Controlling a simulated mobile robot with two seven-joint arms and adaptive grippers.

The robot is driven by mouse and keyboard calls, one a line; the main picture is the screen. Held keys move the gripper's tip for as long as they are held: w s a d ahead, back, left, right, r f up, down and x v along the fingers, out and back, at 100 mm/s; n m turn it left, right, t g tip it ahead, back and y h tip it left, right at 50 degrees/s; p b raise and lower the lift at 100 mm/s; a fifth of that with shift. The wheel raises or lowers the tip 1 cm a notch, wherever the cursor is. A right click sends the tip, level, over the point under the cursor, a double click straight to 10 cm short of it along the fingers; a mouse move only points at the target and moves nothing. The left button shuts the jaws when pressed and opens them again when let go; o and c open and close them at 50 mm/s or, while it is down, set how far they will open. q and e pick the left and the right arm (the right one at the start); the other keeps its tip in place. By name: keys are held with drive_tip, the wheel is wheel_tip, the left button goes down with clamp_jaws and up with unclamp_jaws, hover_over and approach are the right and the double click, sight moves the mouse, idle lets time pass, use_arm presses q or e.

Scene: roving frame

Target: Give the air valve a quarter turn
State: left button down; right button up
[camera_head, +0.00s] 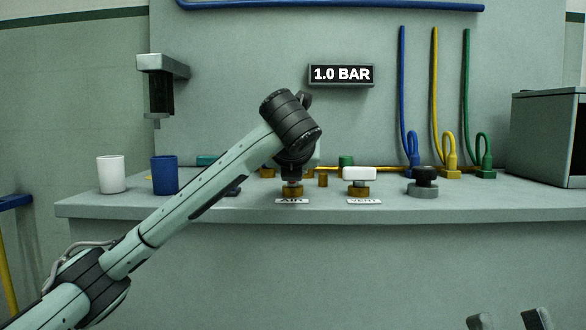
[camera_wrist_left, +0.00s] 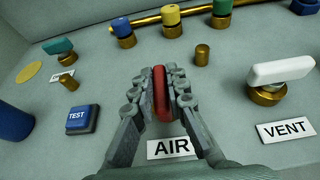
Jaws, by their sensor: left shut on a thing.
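The air valve is on the bench behind its AIR label (camera_head: 292,201). Its red handle (camera_wrist_left: 161,94) lies lengthwise between the fingers of my left gripper (camera_wrist_left: 160,88) in the left wrist view, and the gripper is shut on it. In the head view the brass base (camera_head: 292,190) of this valve shows under my left wrist, which hides the handle. My right gripper (camera_head: 509,320) is at the bottom right edge of the head view, its two fingertips apart and empty, well away from the valve.
The vent valve (camera_head: 359,175), with a white crosswise handle, stands just right of the air valve. A display (camera_head: 341,75) reads 1.0 BAR. A blue TEST button (camera_wrist_left: 79,120) lies to the left. White (camera_head: 111,174) and blue (camera_head: 164,175) cups stand further left.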

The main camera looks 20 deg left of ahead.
use_arm(q)
drive_tip(key=c, duration=1.5)
unclamp_jaws()
drive_tip(key=shift+c, duration=0.2)
drive_tip(key=v, duration=1.2)
